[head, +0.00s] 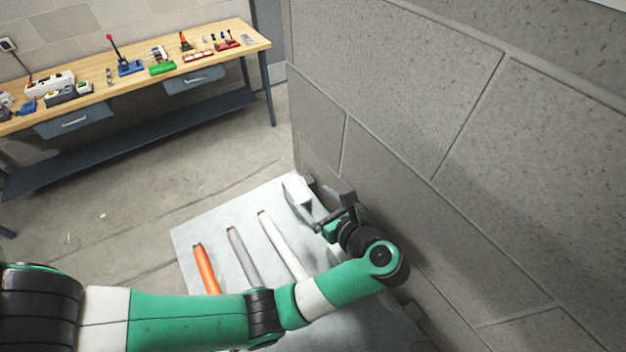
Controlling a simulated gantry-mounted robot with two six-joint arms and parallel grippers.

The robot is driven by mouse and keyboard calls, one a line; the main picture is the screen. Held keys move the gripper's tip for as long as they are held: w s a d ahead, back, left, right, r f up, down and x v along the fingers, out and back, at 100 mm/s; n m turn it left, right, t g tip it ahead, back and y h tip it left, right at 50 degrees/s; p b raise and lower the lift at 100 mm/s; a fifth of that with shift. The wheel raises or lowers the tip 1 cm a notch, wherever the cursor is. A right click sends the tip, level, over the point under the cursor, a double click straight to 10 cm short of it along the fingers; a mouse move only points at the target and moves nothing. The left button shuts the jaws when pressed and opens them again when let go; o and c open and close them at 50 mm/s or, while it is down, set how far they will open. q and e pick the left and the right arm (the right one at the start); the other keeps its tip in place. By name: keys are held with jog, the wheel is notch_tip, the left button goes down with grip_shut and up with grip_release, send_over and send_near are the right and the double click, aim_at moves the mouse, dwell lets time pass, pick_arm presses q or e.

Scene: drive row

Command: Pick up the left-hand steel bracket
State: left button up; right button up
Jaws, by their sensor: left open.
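A pale grey, angular metal piece (297,192) lies at the far right corner of the light panel (190,238), close to the wall; it looks like a steel bracket, but its full shape is unclear. I cannot tell whether a second bracket lies there. My left gripper (332,213) is open, just right of and nearer than this piece, with its jaws toward it. I see nothing between the jaws. My left arm crosses the front of the panel and hides part of it. My right gripper is not in view.
An orange bar (206,268), a grey bar (243,257) and a white bar (282,243) lie side by side on the panel. A block wall (430,130) rises close on the right. A workbench (135,75) with tools stands at the back left, with clear floor before it.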

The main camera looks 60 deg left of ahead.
aim_at(305, 202)
pick_arm(q)
jog(key=f, duration=0.1)
jog(key=d, duration=0.1)
jog(key=f+b, duration=0.1)
jog(key=shift+s+d+f, duration=0.25)
jog(key=shift+s+f, duration=0.1)
jog(key=shift+s, duration=0.05)
jog(key=shift+a+r, duration=0.15)
jog(key=x, duration=0.5)
jog(key=shift+a+p, duration=0.2)
jog(key=shift+p, duration=0.15)
jog(key=shift+w+x, duration=0.15)
jog(key=shift+x, duration=1.4)
jog(key=shift+w+x, duration=0.1)
jog(key=shift+x, duration=1.45)
grip_shut()
